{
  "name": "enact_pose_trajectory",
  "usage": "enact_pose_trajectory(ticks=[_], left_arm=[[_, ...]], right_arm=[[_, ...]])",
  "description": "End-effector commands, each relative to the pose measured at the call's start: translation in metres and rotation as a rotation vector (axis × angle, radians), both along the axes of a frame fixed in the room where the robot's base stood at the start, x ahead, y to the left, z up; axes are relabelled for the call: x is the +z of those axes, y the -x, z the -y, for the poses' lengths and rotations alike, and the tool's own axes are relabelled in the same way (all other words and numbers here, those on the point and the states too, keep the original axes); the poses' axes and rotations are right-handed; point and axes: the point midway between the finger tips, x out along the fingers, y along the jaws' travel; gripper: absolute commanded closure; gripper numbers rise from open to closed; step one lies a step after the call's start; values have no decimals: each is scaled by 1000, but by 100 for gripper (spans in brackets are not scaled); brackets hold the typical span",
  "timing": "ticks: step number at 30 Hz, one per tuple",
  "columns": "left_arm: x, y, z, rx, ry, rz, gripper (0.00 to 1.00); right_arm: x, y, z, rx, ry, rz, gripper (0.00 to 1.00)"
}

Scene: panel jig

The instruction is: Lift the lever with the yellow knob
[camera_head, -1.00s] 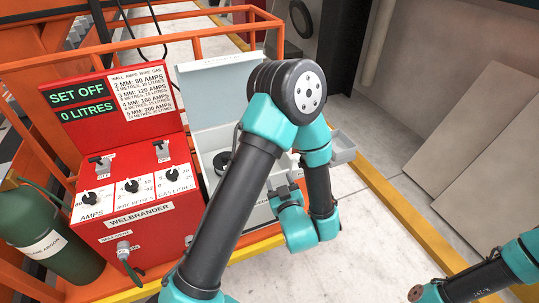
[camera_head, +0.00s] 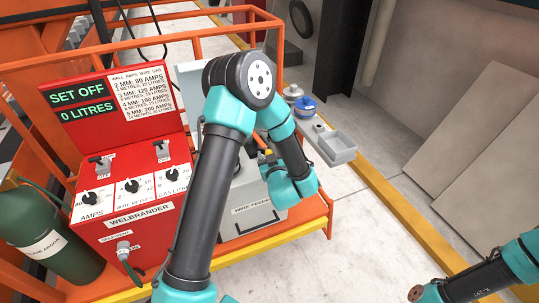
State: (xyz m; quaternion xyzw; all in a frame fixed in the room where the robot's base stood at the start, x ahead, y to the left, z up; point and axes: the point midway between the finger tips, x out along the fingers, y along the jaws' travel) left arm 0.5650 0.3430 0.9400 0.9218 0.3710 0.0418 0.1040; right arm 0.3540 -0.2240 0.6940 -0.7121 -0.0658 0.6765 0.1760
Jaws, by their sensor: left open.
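A small yellow spot, likely the yellow knob (camera_head: 268,152), shows beside my left wrist, above the grey wire feeder box (camera_head: 255,222). Its lever is hidden behind my left arm, so I cannot tell its position. My left gripper (camera_head: 263,159) is open at the inside of the box. It is small, dark and mostly covered by my arm, and I cannot tell whether it touches the knob. Only links of my right arm show at the bottom right; its gripper is out of view.
The red welder panel (camera_head: 130,215) with switches and dials stands left of the box. A green gas cylinder (camera_head: 50,235) is at the far left. A grey tray (camera_head: 337,147) and a blue-banded round part (camera_head: 304,106) are at right. An orange rail (camera_head: 150,45) runs behind.

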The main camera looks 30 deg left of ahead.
Motion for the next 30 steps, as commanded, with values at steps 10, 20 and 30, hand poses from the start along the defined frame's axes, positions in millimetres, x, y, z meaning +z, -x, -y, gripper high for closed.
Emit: enact_pose_trajectory(ticks=[10, 20, 30], left_arm=[[0, 0, 0, 0, 0, 0, 58], [0, 0, 0, 1, 0, 0, 90], [0, 0, 1, 1, 1, -1, 100]], right_arm=[[0, 0, 0, 0, 0, 0, 57], [0, 0, 0, 0, 0, 0, 57], [0, 0, 0, 0, 0, 0, 57]])
